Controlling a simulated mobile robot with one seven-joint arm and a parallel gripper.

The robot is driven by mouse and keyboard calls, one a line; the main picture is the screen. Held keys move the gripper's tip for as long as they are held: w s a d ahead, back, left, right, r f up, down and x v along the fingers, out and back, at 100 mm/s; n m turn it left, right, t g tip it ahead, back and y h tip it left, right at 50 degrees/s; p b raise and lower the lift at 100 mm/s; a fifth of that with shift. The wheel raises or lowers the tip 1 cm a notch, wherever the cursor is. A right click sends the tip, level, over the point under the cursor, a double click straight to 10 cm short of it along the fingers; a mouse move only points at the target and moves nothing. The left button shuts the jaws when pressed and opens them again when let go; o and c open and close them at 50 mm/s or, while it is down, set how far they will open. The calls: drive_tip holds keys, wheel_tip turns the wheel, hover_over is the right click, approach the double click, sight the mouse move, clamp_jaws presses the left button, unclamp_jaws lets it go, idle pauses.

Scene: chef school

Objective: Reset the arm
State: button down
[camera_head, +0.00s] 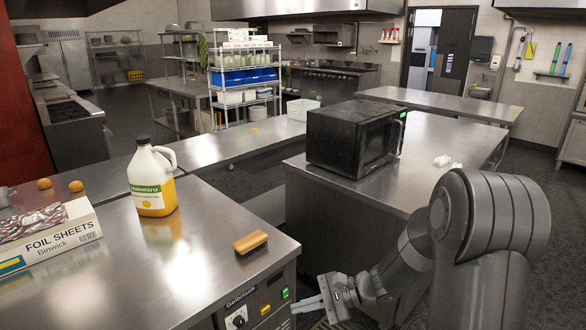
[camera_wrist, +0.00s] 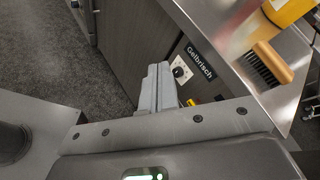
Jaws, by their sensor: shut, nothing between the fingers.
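My arm is folded at the right of the head view. My gripper (camera_head: 308,304) hangs low, beside the front of the steel counter with the control panel and below its top edge. In the wrist view my gripper (camera_wrist: 158,88) points toward that counter's front, with its two fingers together. It is shut and nothing shows between the fingers. The fingertips appear apart from the panel, though the exact gap is hard to tell.
The near counter (camera_head: 120,275) bears a brush (camera_head: 251,243), a jug (camera_head: 152,180) and a foil box (camera_head: 50,238). A microwave (camera_head: 355,135) stands on the counter behind my arm. The brush also shows in the wrist view (camera_wrist: 268,65). Floor shows at the wrist view's left.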

drive_tip(key=s+d+r+n+t+h, duration=0.3)
drive_tip(key=s+d+r+n+h, duration=0.2)
drive_tip(key=s+d+r+h, duration=0.1)
drive_tip(key=s+d+r+n+t+h, duration=0.2)
drive_tip(key=s+d+r+n+h, duration=0.3)
drive_tip(key=s+r, duration=0.5)
drive_tip(key=s+d+h, duration=0.1)
drive_tip(key=s+h, duration=0.1)
drive_tip(key=s, duration=0.1)
drive_tip(key=shift+s+d+r+n+t+h, duration=0.3)
drive_tip(key=shift+t+h, duration=0.1)
